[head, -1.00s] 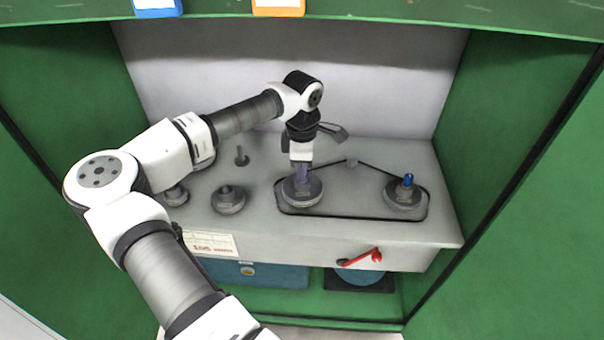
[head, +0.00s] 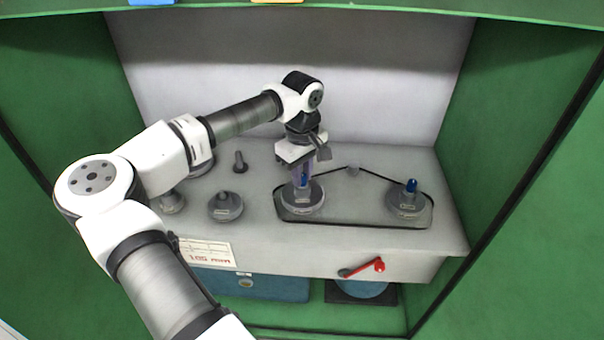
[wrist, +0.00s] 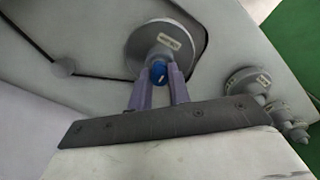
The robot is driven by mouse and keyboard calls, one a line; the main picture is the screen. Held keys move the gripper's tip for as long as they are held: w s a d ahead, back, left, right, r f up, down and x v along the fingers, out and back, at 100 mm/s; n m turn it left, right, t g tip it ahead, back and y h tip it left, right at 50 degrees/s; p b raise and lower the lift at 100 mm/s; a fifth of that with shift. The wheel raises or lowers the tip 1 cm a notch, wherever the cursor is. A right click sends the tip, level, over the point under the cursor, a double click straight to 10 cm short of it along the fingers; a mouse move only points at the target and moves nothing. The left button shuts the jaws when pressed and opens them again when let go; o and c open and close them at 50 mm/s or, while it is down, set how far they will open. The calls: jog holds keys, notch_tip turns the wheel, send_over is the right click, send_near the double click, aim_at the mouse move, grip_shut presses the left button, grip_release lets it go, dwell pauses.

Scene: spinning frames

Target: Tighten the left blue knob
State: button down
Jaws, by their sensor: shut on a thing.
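The left blue knob (wrist: 158,72) sits on top of a round grey pulley (wrist: 150,42) in the wrist view. In the head view the same knob (head: 304,178) shows between my fingers above the left pulley (head: 302,200). My gripper (wrist: 162,75) points down at it, its two purple fingers on either side of the knob, shut on it. The gripper also shows in the head view (head: 304,180). A second blue knob (head: 410,186) stands on the right pulley (head: 408,205), away from my gripper.
A black belt (head: 350,223) runs around both pulleys, past a small grey post (head: 353,171). More grey pulleys, one of them here (head: 225,205), stand to the left. A red-handled lever (head: 368,268) is on the front face. Green walls (head: 515,110) close in the sides.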

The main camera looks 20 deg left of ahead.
jog(key=shift+m, duration=0.4)
jog(key=c, duration=1.3)
grip_release()
jog(key=shift+r, duration=0.1)
notch_tip(320, 180, up, 14)
jog(key=shift+f, duration=0.2)
